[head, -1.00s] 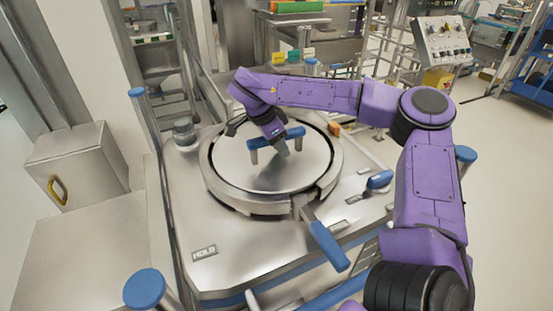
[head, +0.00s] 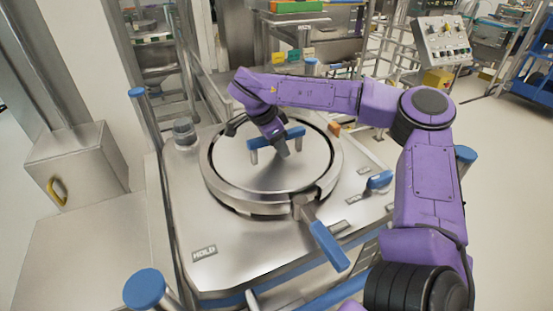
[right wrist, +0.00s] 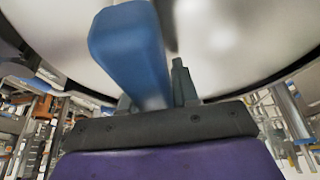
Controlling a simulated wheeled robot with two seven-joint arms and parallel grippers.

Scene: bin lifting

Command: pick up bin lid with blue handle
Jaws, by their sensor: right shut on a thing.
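The round metal bin lid (head: 285,177) lies in the ring-shaped rim on top of the steel station. Its blue handle (head: 292,134) stands on two short metal posts at the lid's middle. My right gripper (head: 282,148) is at the handle, pointing down, and is shut on it. In the right wrist view the blue handle (right wrist: 130,45) runs up from between the fingers, and the pale lid (right wrist: 225,45) fills the background. The far finger is partly hidden behind the handle. My left gripper is not in view.
A clamp lever with a blue grip (head: 329,246) sticks out from the front of the metal ring (head: 224,184). A smaller blue knob (head: 379,180) is to the right. Blue-capped posts (head: 145,288) stand at the station's corners. A metal box (head: 77,165) is on the left.

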